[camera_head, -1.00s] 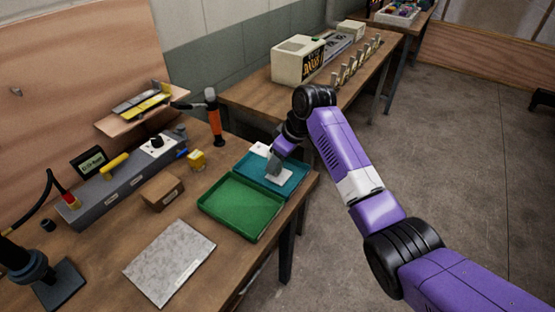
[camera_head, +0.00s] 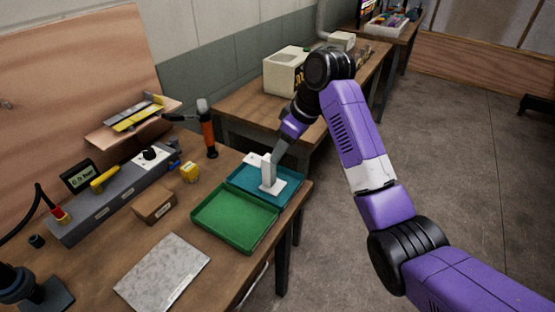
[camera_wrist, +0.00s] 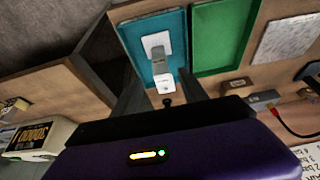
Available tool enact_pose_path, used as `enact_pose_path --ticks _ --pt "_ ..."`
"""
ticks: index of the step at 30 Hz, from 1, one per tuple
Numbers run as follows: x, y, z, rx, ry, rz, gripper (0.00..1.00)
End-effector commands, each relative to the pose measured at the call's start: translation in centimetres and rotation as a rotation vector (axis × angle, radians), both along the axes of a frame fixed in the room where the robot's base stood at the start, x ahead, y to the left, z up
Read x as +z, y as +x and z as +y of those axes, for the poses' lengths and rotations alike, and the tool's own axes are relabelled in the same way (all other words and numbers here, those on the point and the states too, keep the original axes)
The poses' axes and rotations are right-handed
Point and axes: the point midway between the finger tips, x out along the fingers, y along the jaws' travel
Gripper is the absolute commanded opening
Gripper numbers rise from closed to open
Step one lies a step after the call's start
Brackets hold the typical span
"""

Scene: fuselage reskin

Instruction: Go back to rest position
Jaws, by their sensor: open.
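My gripper (camera_head: 276,152) is above the teal tray (camera_head: 242,180) on the workbench. In the wrist view, the two fingers of my gripper (camera_wrist: 160,92) are spread apart with nothing held between them. A white part (camera_head: 268,185) with a flat base and a raised piece sits in the teal tray. It also shows in the wrist view (camera_wrist: 157,45), beyond the fingertips and apart from them. In the head view the fingertips overlap the top of the part, so the gap is hard to judge there.
A green tray (camera_head: 235,218) adjoins the teal one. A cardboard box (camera_head: 154,205), yellow block (camera_head: 190,172), orange-handled tool (camera_head: 208,135) and grey plate (camera_head: 163,272) are on the bench. A second bench with a cream machine (camera_head: 285,72) stands behind. Floor at right is clear.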

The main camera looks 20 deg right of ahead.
Motion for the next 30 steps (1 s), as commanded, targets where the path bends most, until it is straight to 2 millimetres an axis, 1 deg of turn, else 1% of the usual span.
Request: enact_pose_path --ticks 1,3,6,22,23,26,28,30 --pt "0.5 -0.1 -0.1 0.001 0.000 -0.002 0.51" --pt "1.0 -0.3 -0.2 0.001 -0.001 -0.001 0.51" --pt "1.3 -0.5 -0.3 0.001 0.000 0.000 0.51" --pt "1.4 -0.3 -0.3 -0.009 0.004 -0.004 0.51" --pt "1.5 -0.1 -0.3 -0.017 0.009 -0.015 0.51" --pt "2.3 1.7 -0.3 -0.057 0.023 -0.085 0.51" --pt "3.8 3.5 -0.3 -0.097 0.036 -0.177 0.51" --pt "6.0 5.4 -0.5 -0.142 0.052 -0.291 0.51"
